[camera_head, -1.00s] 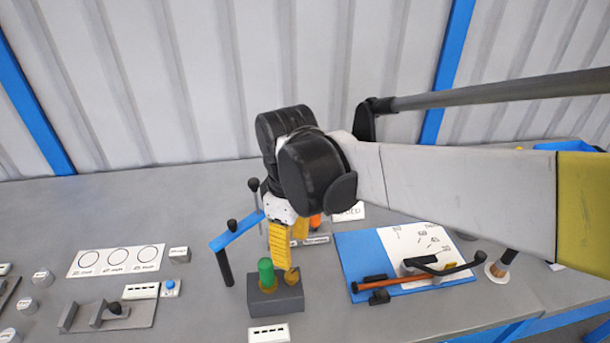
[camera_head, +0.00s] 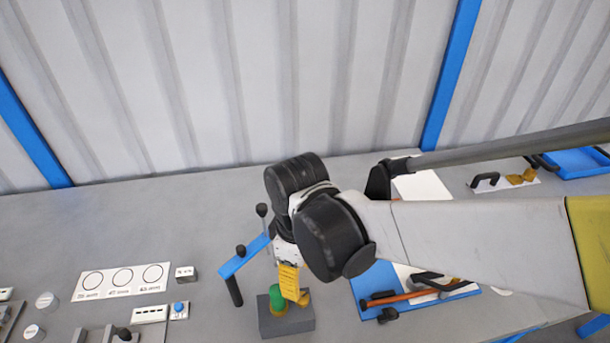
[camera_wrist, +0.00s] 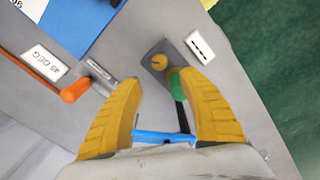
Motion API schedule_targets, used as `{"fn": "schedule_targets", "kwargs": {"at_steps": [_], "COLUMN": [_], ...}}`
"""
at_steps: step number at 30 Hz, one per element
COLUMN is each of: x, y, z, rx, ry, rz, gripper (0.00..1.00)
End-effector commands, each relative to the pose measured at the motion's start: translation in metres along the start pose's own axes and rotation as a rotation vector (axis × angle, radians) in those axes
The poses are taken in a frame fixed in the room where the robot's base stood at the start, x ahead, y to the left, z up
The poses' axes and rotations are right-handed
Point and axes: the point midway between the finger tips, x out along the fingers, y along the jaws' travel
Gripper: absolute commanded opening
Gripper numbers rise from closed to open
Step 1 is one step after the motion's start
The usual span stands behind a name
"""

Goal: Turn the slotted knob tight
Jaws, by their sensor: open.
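The slotted knob (camera_head: 304,298) is a small brass-coloured round piece on a dark grey block (camera_head: 287,326). In the wrist view the knob (camera_wrist: 159,62) shows a slot across its face, and the block (camera_wrist: 171,70) lies beneath it. A green cylinder (camera_head: 278,298) stands on the same block, to the knob's left. My gripper (camera_head: 290,291) has yellow fingers and hangs just above the block, partly covering the knob. In the wrist view my gripper (camera_wrist: 158,80) is open, with the knob between and beyond the fingertips. I cannot tell whether a finger touches the green cylinder.
A blue bar (camera_head: 244,255) on a dark post stands left of my gripper. An orange-handled tool (camera_head: 410,297) lies on a blue board (camera_head: 374,283) to the right.

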Motion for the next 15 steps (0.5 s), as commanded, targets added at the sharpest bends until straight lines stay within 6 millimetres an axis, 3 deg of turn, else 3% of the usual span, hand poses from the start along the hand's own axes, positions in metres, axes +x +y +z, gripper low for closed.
{"fn": "schedule_targets", "kwargs": {"at_steps": [1, 6, 15], "x": [0.015, 0.050, 0.085], "y": [0.000, 0.001, 0.001], "z": [0.000, -0.001, -0.001], "rx": [0.000, 0.000, 0.000], "ry": [0.000, 0.000, 0.000], "rz": [0.000, 0.000, 0.000], "gripper": [0.48, 0.48, 0.48]}}
